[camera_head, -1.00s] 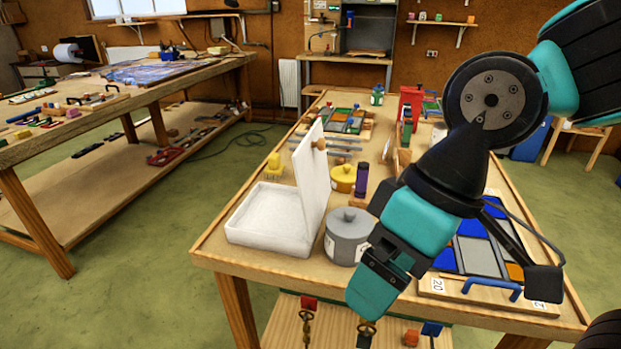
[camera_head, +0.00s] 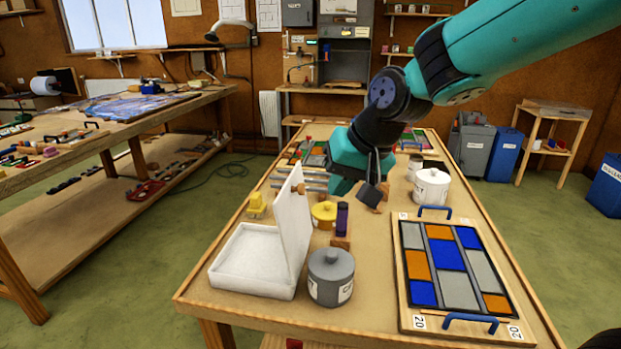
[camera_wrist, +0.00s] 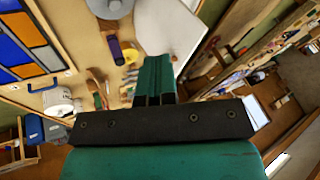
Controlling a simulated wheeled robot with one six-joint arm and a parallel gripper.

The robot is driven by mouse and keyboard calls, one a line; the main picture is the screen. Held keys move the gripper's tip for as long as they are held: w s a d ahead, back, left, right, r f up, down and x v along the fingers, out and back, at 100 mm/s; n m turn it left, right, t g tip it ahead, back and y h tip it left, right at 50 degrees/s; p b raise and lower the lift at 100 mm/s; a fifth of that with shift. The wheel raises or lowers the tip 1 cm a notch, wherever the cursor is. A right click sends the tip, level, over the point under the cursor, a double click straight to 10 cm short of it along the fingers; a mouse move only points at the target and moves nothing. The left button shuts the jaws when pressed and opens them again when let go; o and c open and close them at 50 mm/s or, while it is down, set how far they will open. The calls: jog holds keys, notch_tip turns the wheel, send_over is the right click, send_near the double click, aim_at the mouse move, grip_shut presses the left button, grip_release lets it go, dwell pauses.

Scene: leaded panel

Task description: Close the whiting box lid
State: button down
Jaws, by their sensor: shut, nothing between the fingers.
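The whiting box (camera_head: 246,262) is a white open box at the near left of the table, with white powder inside. Its white lid (camera_head: 293,222) stands upright on the box's right side, with a round wooden knob (camera_head: 300,188) on its right face. In the wrist view the lid (camera_wrist: 172,32) shows as a white panel at the top, beyond the fingers. My gripper (camera_wrist: 154,80) is shut and empty. In the head view it hangs over the table behind and to the right of the lid, partly hidden by my own arm, apart from the lid.
A grey lidded pot (camera_head: 330,277) stands just right of the lid. A yellow pot (camera_head: 324,213) and a purple bottle (camera_head: 342,219) stand behind it. A leaded panel (camera_head: 446,264) lies at the right, with a white pot (camera_head: 431,187) beyond it. Bare tabletop lies between the grey pot and panel.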

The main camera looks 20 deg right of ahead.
jog(key=w+d+m+t+h+p, duration=0.1)
jog(key=w+d+m+t, duration=0.15)
jog(key=w+d, duration=0.45)
jog(key=w+a+f+p, duration=0.4)
jog(key=w+a+f, duration=0.2)
jog(key=w+f, duration=0.2)
jog(key=shift+a+m+g+p, duration=0.3)
jog(key=shift+m+g, duration=0.15)
